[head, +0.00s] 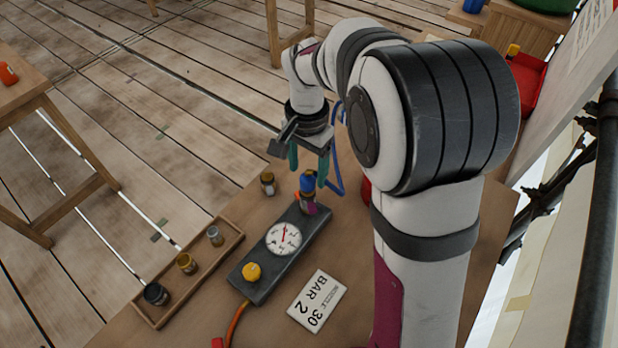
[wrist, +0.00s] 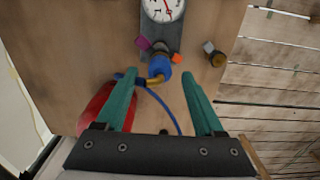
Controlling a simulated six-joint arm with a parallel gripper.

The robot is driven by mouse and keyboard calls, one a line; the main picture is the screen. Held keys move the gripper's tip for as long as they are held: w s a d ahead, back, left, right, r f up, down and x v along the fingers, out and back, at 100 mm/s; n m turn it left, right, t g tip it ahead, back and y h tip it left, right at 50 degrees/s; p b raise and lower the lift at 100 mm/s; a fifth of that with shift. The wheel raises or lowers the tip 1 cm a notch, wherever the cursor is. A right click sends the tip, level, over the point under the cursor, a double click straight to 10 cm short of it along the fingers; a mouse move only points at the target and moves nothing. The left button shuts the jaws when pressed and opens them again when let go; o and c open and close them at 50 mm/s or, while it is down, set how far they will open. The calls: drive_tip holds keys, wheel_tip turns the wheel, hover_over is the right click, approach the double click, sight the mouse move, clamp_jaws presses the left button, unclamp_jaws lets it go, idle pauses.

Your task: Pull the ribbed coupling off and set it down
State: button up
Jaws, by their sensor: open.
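A blue coupling (head: 307,181) stands at the far end of the dark gauge block (head: 262,280), with purple and orange parts below it. I take it for the ribbed coupling, but its ribs are too small to make out. In the wrist view the blue coupling (wrist: 158,68) has a brass piece at its near end, and purple and orange tabs beside it. My gripper (head: 309,170) is open, its green fingers pointing down just above the coupling. In the wrist view my gripper (wrist: 157,80) has its fingertips on either side of the coupling, with gaps; contact does not show.
A brass-topped fitting (head: 267,183) stands left of the coupling. A wooden tray (head: 206,272) holds several fittings. A blue hose (head: 337,180) loops beside my gripper. A red object (wrist: 97,115) lies near my fingers. A white label card (head: 317,301) lies right of the block.

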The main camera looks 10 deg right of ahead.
sight(307, 174)
drive_tip(key=shift+f, duration=2.05)
clamp_jaws()
drive_tip(key=shift+r, duration=0.15)
idle(0.5)
drive_tip(key=shift+r, duration=2.85)
